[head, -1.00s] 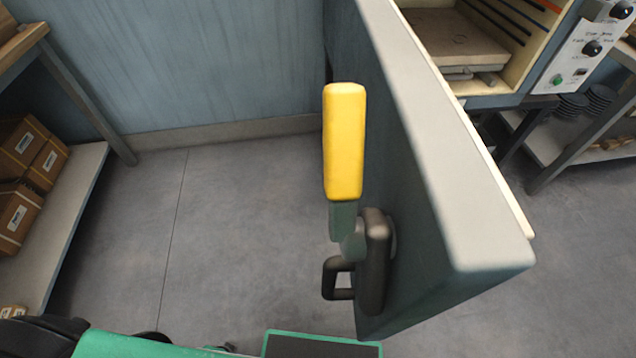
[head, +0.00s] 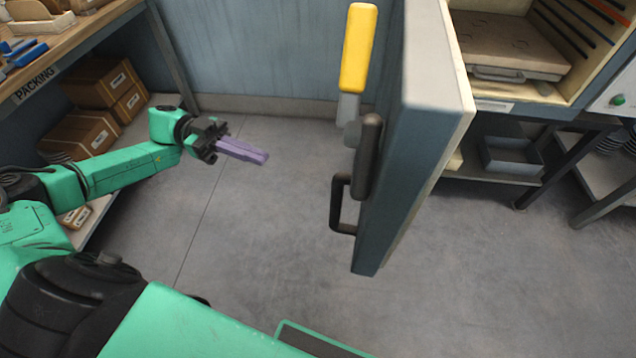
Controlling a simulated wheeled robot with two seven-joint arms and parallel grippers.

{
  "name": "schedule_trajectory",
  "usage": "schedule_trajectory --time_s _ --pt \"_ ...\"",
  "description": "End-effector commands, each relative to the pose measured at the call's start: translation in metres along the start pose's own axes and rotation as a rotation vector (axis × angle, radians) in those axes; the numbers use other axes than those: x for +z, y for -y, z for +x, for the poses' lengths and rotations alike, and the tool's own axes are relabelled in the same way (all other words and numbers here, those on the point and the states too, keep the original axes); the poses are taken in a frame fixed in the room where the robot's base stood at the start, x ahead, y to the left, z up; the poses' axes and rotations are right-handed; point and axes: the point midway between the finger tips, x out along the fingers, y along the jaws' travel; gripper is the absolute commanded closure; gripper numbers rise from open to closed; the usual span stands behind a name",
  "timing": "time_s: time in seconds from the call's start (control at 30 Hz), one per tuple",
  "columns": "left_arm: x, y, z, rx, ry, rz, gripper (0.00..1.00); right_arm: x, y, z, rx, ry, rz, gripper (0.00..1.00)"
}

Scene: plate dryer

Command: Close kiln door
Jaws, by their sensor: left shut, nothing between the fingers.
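The kiln door (head: 400,160) stands wide open, its thick edge facing me, right of the middle of the head view. A yellow-handled lever (head: 358,48) and a dark loop handle (head: 340,205) are on its left face. The kiln (head: 575,50) is at the upper right, its chamber open to view. My left gripper (head: 262,157) has purple fingers that are shut and empty. It is left of the door, apart from the handle and the door face. My right gripper is not in view.
A packing bench (head: 90,45) with tools stands at the upper left, with cardboard boxes (head: 95,85) on a shelf below. A grey bin (head: 510,155) sits under the kiln. The floor between bench and door is clear.

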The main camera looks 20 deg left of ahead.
Motion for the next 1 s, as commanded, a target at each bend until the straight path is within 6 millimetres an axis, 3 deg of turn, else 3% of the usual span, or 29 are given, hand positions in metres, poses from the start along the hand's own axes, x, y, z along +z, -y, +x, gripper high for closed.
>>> schedule_trajectory --time_s 0.2,0.5,0.7,1.0 --pt "-0.004 0.000 0.046 0.001 -0.004 0.002 1.00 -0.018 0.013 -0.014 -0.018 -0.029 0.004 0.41" --pt "-0.004 0.001 0.108 -0.002 -0.004 0.005 1.00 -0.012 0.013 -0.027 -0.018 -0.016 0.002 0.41" --pt "-0.001 0.001 0.125 -0.004 -0.002 0.003 1.00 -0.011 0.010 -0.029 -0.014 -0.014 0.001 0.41" --pt "0.000 0.001 0.125 -0.005 0.000 0.003 1.00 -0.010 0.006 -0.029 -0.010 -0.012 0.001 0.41"
